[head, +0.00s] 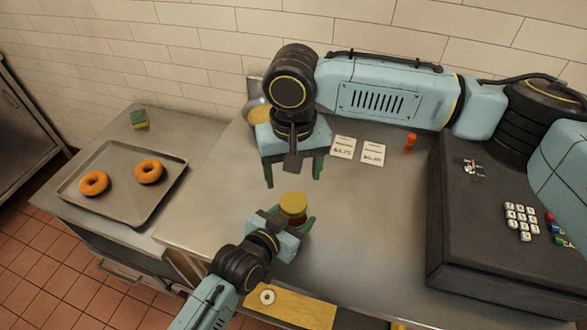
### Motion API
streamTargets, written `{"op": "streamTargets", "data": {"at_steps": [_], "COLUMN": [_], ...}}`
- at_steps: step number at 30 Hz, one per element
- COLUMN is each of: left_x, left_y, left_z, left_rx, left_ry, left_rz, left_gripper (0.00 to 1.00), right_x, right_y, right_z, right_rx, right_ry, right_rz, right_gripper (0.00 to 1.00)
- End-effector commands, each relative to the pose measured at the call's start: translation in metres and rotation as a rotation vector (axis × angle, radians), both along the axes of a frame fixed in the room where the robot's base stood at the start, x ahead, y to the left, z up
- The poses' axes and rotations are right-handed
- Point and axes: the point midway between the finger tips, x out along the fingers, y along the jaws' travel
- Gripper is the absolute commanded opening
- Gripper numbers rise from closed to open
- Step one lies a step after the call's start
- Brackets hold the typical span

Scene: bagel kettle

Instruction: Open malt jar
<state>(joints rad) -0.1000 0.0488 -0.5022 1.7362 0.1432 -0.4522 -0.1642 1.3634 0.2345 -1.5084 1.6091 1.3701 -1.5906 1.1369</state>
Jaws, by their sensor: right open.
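The malt jar (291,217) has a round yellow-gold lid (294,202) and stands near the middle of the steel counter; its lower part is mostly hidden by my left gripper. My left gripper (292,222) comes in from the lower side, its green fingers on either side of the jar's body below the lid, closed on it. The lid is on the jar. My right gripper (293,180) points down above and slightly behind the lid, its green fingers apart with nothing between them.
A tray (115,205) with two bagels (149,172) lies on the left counter, with a green-yellow sponge (139,119) behind it. A dark box-like unit with keys (440,225) fills the right. A yellow board (300,308) lies in front.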

Motion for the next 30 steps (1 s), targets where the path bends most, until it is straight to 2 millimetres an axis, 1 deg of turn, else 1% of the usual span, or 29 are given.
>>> {"op": "streamTargets", "data": {"at_steps": [3,9,12,15,20,23,26,30], "left_x": [0.000,0.000,0.000,0.000,0.000,0.000,0.000,0.000], "left_y": [0.000,0.000,0.000,0.000,0.000,0.000,0.000,0.000], "left_z": [0.000,0.000,0.000,0.000,0.000,0.000,0.000,0.000], "left_rx": [0.002,0.002,0.002,0.002,0.002,0.002,0.002,0.002], "left_ry": [0.000,0.000,0.000,0.000,0.000,0.000,0.000,0.000], "left_rz": [0.001,0.001,0.001,0.001,0.001,0.001,0.001,0.001], "left_gripper": [0.00,0.00,0.00,0.00,0.00,0.00,0.00,0.00], "right_x": [0.000,0.000,0.000,0.000,0.000,0.000,0.000,0.000], "right_y": [0.000,0.000,0.000,0.000,-0.001,-0.001,-0.001,-0.001], "right_z": [0.000,0.000,0.000,0.000,-0.002,-0.008,-0.021,-0.044], "right_rx": [0.000,-0.001,-0.001,-0.001,-0.001,-0.003,-0.004,-0.003], "right_ry": [0.001,0.001,0.001,0.001,0.001,0.001,0.001,0.002], "right_rz": [-0.224,-0.586,-0.730,-0.837,-0.925,-0.939,-0.939,-0.939], "right_gripper": [0.69,0.69,0.69,0.69,0.69,0.69,0.69,0.69]}}
